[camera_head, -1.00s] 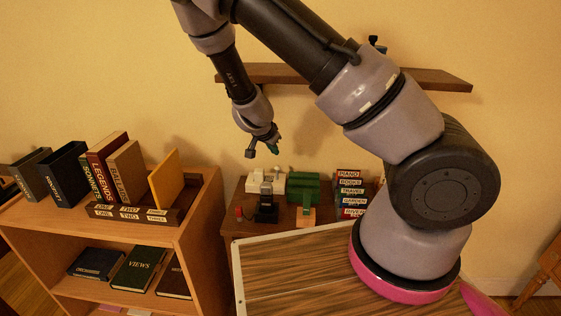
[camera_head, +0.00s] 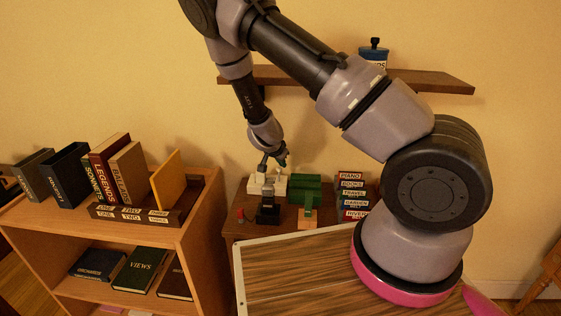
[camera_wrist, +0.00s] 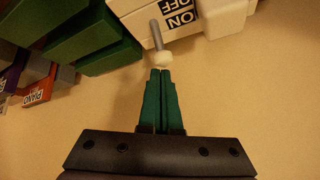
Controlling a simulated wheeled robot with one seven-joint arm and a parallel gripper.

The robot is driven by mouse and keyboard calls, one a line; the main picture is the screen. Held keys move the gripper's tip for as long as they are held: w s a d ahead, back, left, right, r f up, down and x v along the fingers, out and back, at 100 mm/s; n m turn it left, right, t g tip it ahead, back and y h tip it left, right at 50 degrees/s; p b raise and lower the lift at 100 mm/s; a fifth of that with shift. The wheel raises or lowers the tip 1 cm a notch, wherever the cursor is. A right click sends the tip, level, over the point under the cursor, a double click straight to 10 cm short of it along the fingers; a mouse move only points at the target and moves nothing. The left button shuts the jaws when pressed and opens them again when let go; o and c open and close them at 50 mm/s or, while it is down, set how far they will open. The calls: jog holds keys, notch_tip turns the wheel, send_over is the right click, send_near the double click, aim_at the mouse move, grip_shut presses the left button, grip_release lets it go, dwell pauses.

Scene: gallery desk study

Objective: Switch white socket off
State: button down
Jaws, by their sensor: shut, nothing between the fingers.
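The white socket (camera_head: 279,184) stands on the low wooden stand against the wall. In the wrist view, the white socket (camera_wrist: 207,22) is at the top, with a dark ON/OFF label (camera_wrist: 179,14). A grey lever (camera_wrist: 156,35) with a round white knob (camera_wrist: 162,59) sticks out beside the label. My gripper (camera_head: 283,165) is just above the socket in the head view. In the wrist view, my gripper (camera_wrist: 160,72) has its green fingers closed together, with the tips at the knob. I cannot tell whether they touch it. Nothing is held.
A green box (camera_head: 305,182) stands right beside the socket, and it also shows in the wrist view (camera_wrist: 85,38). A black device (camera_head: 268,208) stands in front. Labelled blocks (camera_head: 353,195) are stacked at right. A wall shelf (camera_head: 425,81) is above.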

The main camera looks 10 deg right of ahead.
jog(key=shift+s+a+r, duration=0.2)
jog(key=shift+s+a, duration=0.05)
jog(key=shift+s, duration=0.5)
dwell(0.7)
jog(key=shift+s+a, duration=0.1)
jog(key=shift+s, duration=0.2)
jog(key=shift+s+a+f, duration=0.1)
jog(key=shift+s+a, duration=0.15)
jog(key=shift+s, duration=0.4)
jog(key=shift+s+a+f, duration=0.1)
jog(key=shift+s+a, duration=0.1)
jog(key=shift+s, duration=0.45)
jog(key=shift+w, duration=0.1)
jog(key=shift+s+a+r, duration=0.25)
jog(key=shift+s+r, duration=0.05)
jog(key=shift+s, duration=0.4)
